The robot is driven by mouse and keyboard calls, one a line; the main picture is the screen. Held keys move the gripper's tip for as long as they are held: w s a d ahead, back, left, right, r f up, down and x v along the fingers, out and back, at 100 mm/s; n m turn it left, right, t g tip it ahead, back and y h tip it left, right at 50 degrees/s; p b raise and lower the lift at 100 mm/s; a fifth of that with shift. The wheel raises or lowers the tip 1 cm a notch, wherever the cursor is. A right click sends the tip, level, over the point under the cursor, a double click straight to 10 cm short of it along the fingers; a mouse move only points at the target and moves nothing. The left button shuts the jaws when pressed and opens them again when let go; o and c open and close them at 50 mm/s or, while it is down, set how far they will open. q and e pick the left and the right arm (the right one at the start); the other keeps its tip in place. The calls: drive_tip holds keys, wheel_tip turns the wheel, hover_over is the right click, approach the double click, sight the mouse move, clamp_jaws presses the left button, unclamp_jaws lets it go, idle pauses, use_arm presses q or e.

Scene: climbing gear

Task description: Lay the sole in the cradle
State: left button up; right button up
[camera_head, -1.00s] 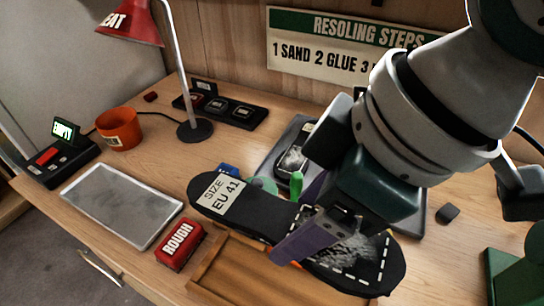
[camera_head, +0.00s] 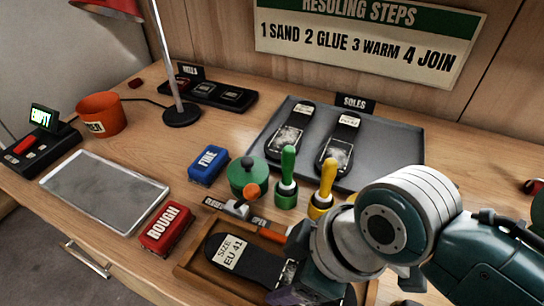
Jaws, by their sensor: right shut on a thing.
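The black sole (camera_head: 262,265) with a white "SIZE EU 41" label is at the bottom of the view. It lies within the outline of the wooden cradle (camera_head: 192,276), label end to the left. I cannot tell whether it rests on the cradle floor or is just above it. My right gripper (camera_head: 290,293) is shut on the sole's right part; the wrist and arm hide that end and much of the cradle's right side. Only a purple finger shows low down. My left gripper is not in view.
A red "ROUGH" block (camera_head: 167,228) and grey plate (camera_head: 105,191) stand left of the cradle. Behind it are a blue "FINE" block (camera_head: 208,165), green pot (camera_head: 243,176), green-handled tool (camera_head: 287,178), yellow-handled tool (camera_head: 324,190) and grey tray (camera_head: 390,150) with two soles.

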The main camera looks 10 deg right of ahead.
drive_tip(key=shift+f, duration=0.15)
drive_tip(key=o, duration=1.3)
drive_tip(key=shift+r, duration=0.3)
drive_tip(key=p+v, duration=0.4)
drive_tip(key=v, duration=0.8)
drive_tip(key=s+d+r+m+h, duration=0.1)
drive_tip(key=s+d+m, duration=0.2)
drive_tip(key=s+d+r+m+t+h, duration=0.1)
drive_tip(key=s+d+m, duration=0.2)
drive_tip(key=s+d+r+m+h, duration=0.1)
drive_tip(key=s+d+m, duration=0.2)
drive_tip(key=shift+s+d+r+m+h, duration=0.1)
drive_tip(key=shift+s+d+m+h, duration=0.1)
drive_tip(key=shift+d+m+h, duration=0.1)
